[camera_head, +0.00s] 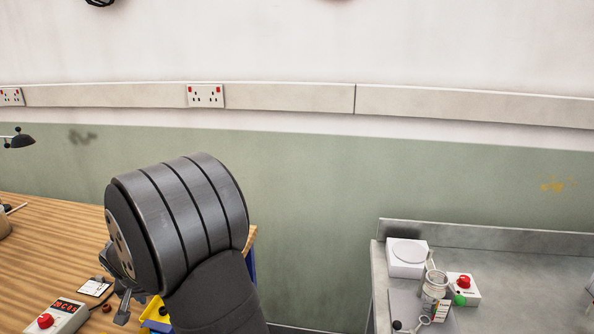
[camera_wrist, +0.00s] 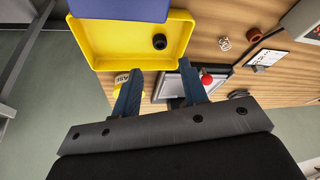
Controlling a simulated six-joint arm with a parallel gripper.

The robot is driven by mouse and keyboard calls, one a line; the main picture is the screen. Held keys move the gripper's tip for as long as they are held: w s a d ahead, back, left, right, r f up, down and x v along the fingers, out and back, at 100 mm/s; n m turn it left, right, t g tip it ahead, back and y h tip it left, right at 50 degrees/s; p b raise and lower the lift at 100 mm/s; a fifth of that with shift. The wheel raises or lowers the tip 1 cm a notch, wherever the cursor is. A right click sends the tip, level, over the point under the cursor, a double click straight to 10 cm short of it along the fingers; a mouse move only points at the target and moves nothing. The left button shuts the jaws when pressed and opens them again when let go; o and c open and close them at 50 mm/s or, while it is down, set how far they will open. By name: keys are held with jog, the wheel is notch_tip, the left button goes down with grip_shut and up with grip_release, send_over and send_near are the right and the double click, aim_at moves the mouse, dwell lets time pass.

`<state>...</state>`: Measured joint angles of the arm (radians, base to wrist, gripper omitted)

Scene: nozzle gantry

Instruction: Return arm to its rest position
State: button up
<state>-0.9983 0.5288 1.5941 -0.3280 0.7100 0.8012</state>
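My gripper (camera_wrist: 159,66) shows in the wrist view with its two dark fingers apart and nothing visible between them. The fingers point over a yellow tray (camera_wrist: 88,40) and the wooden bench. In the head view my gripper (camera_head: 122,295) is mostly hidden behind my thick dark wrist, above the right part of the wooden bench (camera_head: 48,215). Whether the fingers touch anything below cannot be told.
The yellow tray holds a small dark round part (camera_wrist: 159,41). A control box with a red button (camera_head: 46,320) and a card (camera_head: 94,286) lie on the bench. A grey bench at right carries a white scale (camera_head: 407,262), a jar (camera_head: 433,291) and a red-button box (camera_head: 463,284).

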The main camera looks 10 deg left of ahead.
jog(key=x, duration=0.7)
jog(key=shift+w+f, duration=0.1)
jog(key=shift+f, duration=0.2)
jog(key=shift+r, duration=1.9)
